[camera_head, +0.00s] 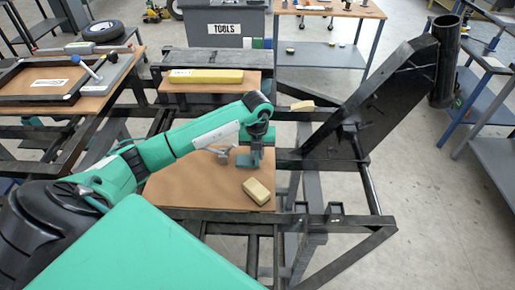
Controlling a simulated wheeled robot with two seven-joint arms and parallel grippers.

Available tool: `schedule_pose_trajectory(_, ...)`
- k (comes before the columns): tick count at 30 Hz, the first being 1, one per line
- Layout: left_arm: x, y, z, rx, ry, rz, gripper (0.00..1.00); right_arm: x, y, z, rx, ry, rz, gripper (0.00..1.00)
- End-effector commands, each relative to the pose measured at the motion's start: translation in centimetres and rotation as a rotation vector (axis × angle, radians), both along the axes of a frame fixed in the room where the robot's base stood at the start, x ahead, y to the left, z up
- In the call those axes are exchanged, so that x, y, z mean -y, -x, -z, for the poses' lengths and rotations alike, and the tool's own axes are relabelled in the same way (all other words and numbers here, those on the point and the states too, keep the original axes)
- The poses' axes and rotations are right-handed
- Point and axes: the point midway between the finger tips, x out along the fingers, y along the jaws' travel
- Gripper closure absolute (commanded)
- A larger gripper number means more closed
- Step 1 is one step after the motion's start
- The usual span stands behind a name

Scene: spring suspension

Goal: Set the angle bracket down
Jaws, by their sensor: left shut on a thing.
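My left gripper (253,159) points down over the brown board (180,190) in the middle of the frame. It is shut on the angle bracket (222,152), a small grey metal piece that sticks out to the left of the fingers. The fingers hide part of the bracket. I cannot tell whether the bracket touches the board. My right gripper is not in view.
A tan block (257,191) lies on the board just below the gripper. A smaller block (302,106) is on the dark frame behind. A yellow bar (206,76) lies on a rear board. A large black beam (385,95) rises at right. The board's left part is bare.

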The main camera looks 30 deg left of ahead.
Motion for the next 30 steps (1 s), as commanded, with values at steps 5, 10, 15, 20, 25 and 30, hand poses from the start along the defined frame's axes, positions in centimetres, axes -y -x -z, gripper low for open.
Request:
schedule_pose_trajectory(5,-1.0,-1.8,-0.2,-0.001,0.002,-0.001,1.00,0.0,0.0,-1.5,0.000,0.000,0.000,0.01)
schedule_pose_trajectory(10,-1.0,-1.7,1.0,0.001,0.002,0.000,1.00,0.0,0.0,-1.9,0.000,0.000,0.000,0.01)
schedule_pose_trajectory(15,-1.0,-1.8,1.1,0.002,0.001,0.000,1.00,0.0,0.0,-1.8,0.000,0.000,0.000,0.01)
schedule_pose_trajectory(20,-1.0,-1.8,1.5,0.001,0.000,0.000,1.00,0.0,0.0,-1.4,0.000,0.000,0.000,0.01)
schedule_pose_trajectory(25,-1.0,-1.7,1.3,0.001,0.001,0.000,0.64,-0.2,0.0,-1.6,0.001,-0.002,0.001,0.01)
schedule_pose_trajectory(30,-1.0,-1.7,1.3,0.001,0.001,0.000,0.64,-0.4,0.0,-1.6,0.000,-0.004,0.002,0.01)
